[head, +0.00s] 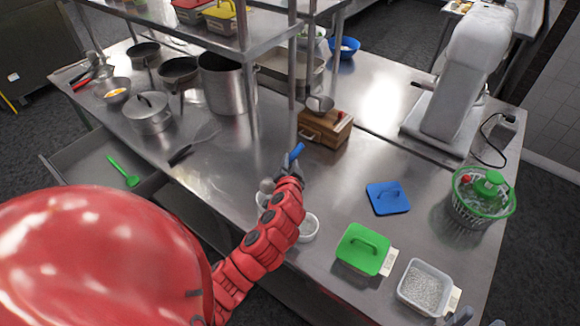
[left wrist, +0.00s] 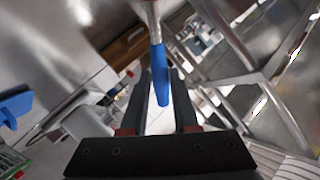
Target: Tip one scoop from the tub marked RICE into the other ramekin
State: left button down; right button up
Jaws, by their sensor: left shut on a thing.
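My left gripper (head: 290,168) is shut on the blue handle of a scoop (head: 297,151), above the near middle of the steel table. In the left wrist view the blue handle (left wrist: 160,78) sits between the fingers (left wrist: 163,112), with its metal shaft running up out of frame. A grey rounded part beside the gripper looks like the scoop's bowl; its contents cannot be made out. One white ramekin (head: 309,227) stands right of my forearm, another (head: 262,201) left of it, partly hidden. An open tub of white grains (head: 425,287) stands at the front right; its label is unreadable.
A wooden box (head: 325,130) with a metal bowl, a mixer (head: 455,80), pots (head: 225,84) and shelf posts stand behind. Grey tips at the bottom right may be my right gripper.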

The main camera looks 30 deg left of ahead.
pick_arm(q)
jog(key=shift+d+f+n+y+b, duration=0.2)
jog(key=shift+y+b, duration=0.45)
jog(key=shift+b, duration=1.2)
jog(key=shift+d+f+n+y+b, duration=0.2)
jog(key=shift+y+b, duration=0.5)
jog(key=shift+b, duration=1.1)
jog(key=shift+a+f+n+y+b, duration=0.1)
jog(key=shift+n+y+b, duration=0.4)
jog(key=shift+b, duration=1.35)
jog(key=shift+d+y+b, duration=0.1)
jog(key=shift+y+b, duration=0.65)
jog(key=shift+b, duration=0.2)
jog(key=shift+r, duration=0.2)
jog(key=shift+g, duration=0.3)
